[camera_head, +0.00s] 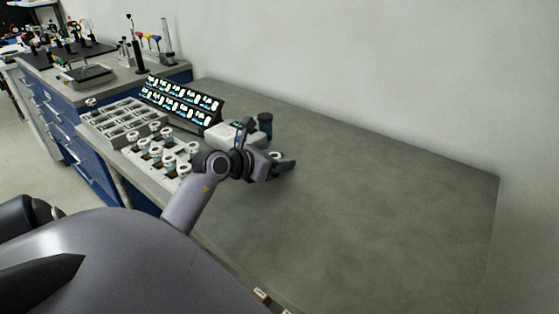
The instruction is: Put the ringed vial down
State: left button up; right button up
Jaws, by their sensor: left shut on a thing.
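My left gripper (282,162) is over the bench top near the middle of the picture, to the right of the vial rack. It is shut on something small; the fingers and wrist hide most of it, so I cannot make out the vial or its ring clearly. I cannot tell whether the held thing touches the bench. Several vials with white tops (167,161) stand in the rack to the left of the gripper. My right gripper does not show.
A white instrument (235,134) and a dark cylinder (265,124) stand just behind the gripper. A dark panel of lit displays (180,98) and a grey compartment tray (122,117) are farther left. The grey bench top (390,200) is clear to the right, up to the wall.

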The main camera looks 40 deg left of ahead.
pick_arm(q)
jog(key=shift+f, duration=0.15)
jog(key=o, duration=1)
